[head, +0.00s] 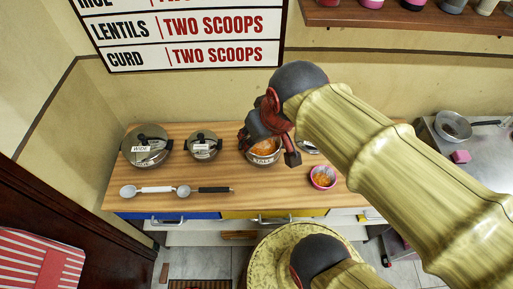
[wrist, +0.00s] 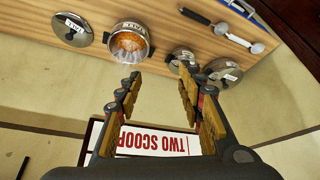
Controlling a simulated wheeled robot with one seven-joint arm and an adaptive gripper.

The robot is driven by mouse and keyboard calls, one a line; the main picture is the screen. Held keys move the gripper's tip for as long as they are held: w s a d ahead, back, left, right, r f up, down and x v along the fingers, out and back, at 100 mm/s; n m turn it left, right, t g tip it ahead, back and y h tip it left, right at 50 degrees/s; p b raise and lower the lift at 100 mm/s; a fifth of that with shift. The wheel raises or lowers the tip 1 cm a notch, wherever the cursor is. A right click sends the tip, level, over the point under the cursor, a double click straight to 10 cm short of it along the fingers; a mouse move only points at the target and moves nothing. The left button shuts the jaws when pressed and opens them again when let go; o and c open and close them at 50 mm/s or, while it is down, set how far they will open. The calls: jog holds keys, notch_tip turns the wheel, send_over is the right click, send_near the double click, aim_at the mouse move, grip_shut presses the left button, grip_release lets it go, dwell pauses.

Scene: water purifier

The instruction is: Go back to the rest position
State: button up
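My gripper (head: 272,142) hangs above the wooden counter (head: 170,207), in front of the tall pot as the head camera sees it. In the wrist view my gripper (wrist: 160,88) has its two fingers wide apart with nothing between them. The uncovered tall pot (head: 263,158) holds orange food and is partly hidden by my gripper. It also shows in the wrist view (wrist: 130,44), beyond the fingertips. The tall pot's loose lid (wrist: 72,30) lies beside it on the counter.
A wide lidded pot (head: 146,150) and a smaller lidded pot (head: 203,147) stand to the left. A white spoon (head: 150,190) and a black-handled spoon (head: 205,190) lie in front. A pink bowl (head: 323,178) holds orange food. A shelf (head: 400,18) is above right.

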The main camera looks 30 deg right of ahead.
jog(key=shift+s+a+n, duration=0.15)
jog(key=shift+s+a, duration=0.4)
jog(key=shift+s, duration=0.25)
jog(key=shift+s+a+n, duration=0.15)
jog(key=shift+s+a, duration=0.4)
jog(key=shift+s, duration=0.25)
jog(key=shift+c, duration=0.2)
